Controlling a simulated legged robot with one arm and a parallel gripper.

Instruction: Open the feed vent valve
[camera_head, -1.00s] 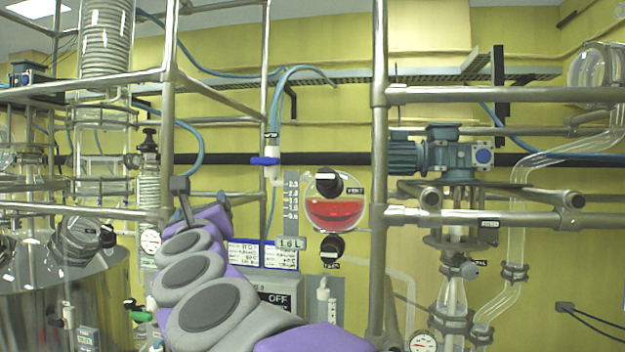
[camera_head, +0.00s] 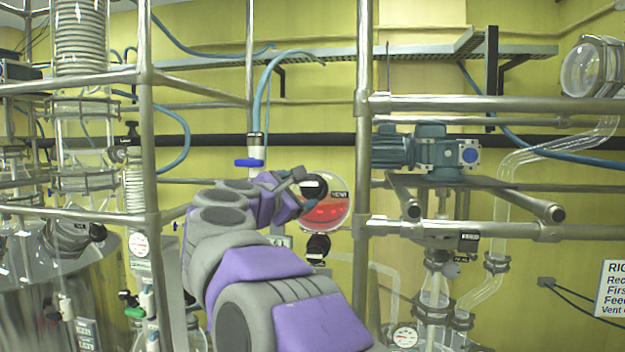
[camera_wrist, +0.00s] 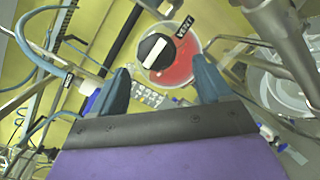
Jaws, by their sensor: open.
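The vent valve is a black knob with a white bar (camera_head: 314,187) at the top of a round glass vessel holding red liquid (camera_head: 328,212). A "VENT" label is beside it. In the wrist view the knob (camera_wrist: 153,50) is ahead of my gripper, a little beyond and between the fingertips, and the white bar lies at a slant. My gripper (camera_wrist: 160,82) is open, with one blue finger on each side and nothing between them. In the head view my gripper (camera_head: 297,192) is at the knob's left edge and partly covers the vessel; contact cannot be told.
A second black knob (camera_head: 317,248) is below the vessel. A blue-handled valve (camera_head: 249,163) hangs at the upper left. A vertical steel post (camera_head: 363,150) stands close on the right, and another frame post (camera_head: 149,150) on the left.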

